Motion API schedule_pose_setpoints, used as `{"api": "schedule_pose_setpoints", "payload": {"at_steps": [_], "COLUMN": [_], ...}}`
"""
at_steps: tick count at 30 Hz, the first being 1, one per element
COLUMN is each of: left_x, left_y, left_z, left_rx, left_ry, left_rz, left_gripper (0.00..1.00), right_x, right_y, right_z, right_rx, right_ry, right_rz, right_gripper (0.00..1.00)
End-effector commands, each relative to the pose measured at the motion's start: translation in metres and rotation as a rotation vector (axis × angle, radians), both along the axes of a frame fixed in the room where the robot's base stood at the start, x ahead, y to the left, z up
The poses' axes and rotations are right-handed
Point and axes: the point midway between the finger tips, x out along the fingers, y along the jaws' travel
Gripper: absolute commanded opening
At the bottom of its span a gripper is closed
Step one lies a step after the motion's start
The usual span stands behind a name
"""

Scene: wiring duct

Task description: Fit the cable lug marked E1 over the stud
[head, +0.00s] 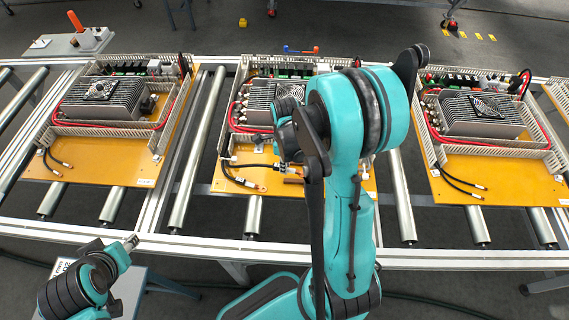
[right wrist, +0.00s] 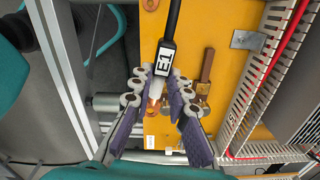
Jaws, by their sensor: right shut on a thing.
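In the right wrist view my right gripper (right wrist: 161,78) is shut on the cable lug E1 (right wrist: 166,62), at the end of a black cable that comes in from the top. Its white tag reads E1. The lug's metal end lies between the fingers and is mostly hidden. A copper bar (right wrist: 207,66) with a brass-coloured fitting, which may be the stud, lies just right of the fingers. I cannot tell whether the lug touches it. In the head view my right arm hides much of the right gripper (head: 287,135). My left gripper (head: 130,242) is low at left, away from the panels.
The middle yellow panel (head: 235,178) carries a finned box, white slotted ducts and red cables. Similar panels stand left (head: 100,172) and right (head: 500,190) on the roller conveyor. A duct wall (right wrist: 262,95) rises right of the gripper. A grey bracket (right wrist: 247,40) sits nearby.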

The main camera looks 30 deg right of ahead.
Motion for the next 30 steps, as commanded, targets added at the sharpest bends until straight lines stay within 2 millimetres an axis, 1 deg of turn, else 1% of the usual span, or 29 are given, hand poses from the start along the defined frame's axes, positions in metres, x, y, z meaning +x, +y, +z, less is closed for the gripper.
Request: {"api": "schedule_pose_setpoints", "payload": {"at_steps": [4, 30], "left_x": [0.000, 0.000], "left_y": [0.000, 0.000], "left_z": [-0.002, -0.018], "left_rx": [0.000, 0.000], "left_ry": [0.000, 0.000], "left_rz": [0.000, 0.000], "left_gripper": [0.40, 0.40], "right_x": [0.005, 0.054], "right_y": [-0.005, -0.054], "right_z": [-0.002, -0.012], "right_rx": [0.000, 0.000], "right_ry": [0.000, 0.000], "right_rz": [0.010, 0.128], "right_gripper": [0.00, 0.00]}}
